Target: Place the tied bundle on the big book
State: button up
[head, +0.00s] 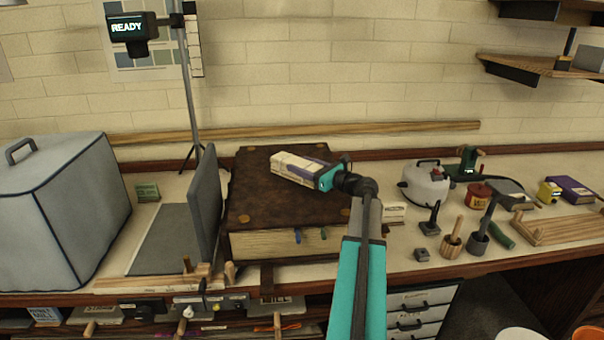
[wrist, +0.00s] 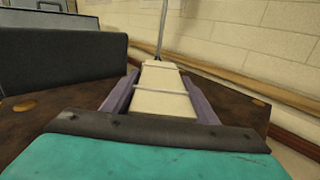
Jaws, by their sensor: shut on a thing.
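The tied bundle (head: 294,167) is a pale, long block with thin ties around it. The big book (head: 270,198) is thick, with a dark brown cover and cream page edges, and lies flat on the bench. My gripper (head: 312,172) is shut on the bundle, over the right part of the book's cover. In the wrist view, the bundle (wrist: 162,90) lies between the purple fingers (wrist: 160,97) and points away from me, with the dark cover (wrist: 255,108) showing on both sides. I cannot tell whether the bundle touches the cover.
A grey upright panel (head: 207,195) stands close to the book's left side. A large grey covered box (head: 62,210) is at the far left. A white kettle-like pot (head: 426,186), mortars and small tools crowd the bench to the right.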

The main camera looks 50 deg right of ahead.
dwell(0.4)
jog(key=shift+f+p, duration=0.5)
jog(key=shift+f, duration=1.2)
jog(key=shift+f, duration=0.15)
jog(key=o, duration=1.4)
jog(key=shift+s, duration=0.1)
jog(key=s, duration=0.4)
jog(key=s+b, duration=0.1)
jog(key=s, duration=0.3)
jog(key=s+d+b, duration=0.1)
jog(key=s, duration=0.2)
jog(key=shift+s, duration=0.4)
